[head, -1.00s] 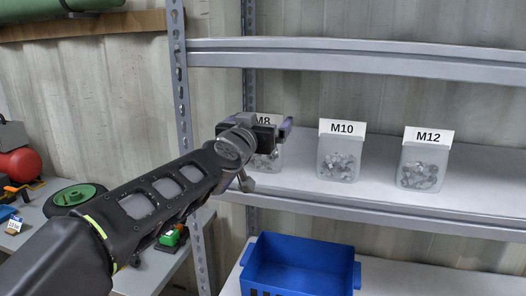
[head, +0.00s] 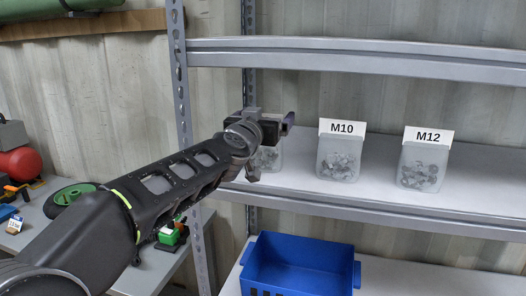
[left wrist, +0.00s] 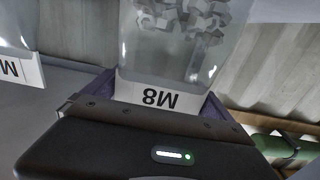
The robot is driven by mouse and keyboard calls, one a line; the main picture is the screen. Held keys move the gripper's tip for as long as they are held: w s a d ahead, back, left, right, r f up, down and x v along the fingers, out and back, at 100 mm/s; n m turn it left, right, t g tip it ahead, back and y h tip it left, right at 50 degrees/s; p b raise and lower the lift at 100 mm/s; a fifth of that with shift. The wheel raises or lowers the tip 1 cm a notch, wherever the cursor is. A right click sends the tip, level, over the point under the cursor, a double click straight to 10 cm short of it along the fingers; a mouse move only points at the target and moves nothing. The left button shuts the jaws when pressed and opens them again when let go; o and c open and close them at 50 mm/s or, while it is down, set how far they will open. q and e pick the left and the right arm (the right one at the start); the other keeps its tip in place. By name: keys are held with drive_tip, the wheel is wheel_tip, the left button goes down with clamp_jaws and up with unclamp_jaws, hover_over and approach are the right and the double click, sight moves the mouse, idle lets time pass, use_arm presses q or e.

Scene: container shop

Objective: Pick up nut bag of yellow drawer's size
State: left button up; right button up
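Three clear bags of nuts stand upright on the shelf. The M10 bag (head: 340,157) and the M12 bag (head: 422,166) show fully in the head view. The M8 bag (head: 267,160) is partly hidden behind my left gripper (head: 276,124), its label covered. In the left wrist view the M8 bag (left wrist: 165,50) appears upside down, its white label between the two fingers of my left gripper (left wrist: 160,97). The fingers stand apart on either side of the label, close to its edges; contact is unclear. My right gripper is not in view. No yellow drawer shows.
The grey shelf edge (head: 380,216) runs below the bags, with an upright post (head: 181,110) at left and another shelf above. A blue crate (head: 300,268) stands below. A side table at left holds a green-hubbed wheel (head: 70,196) and tools.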

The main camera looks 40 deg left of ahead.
use_arm(q)
drive_tip(key=c, duration=1.6)
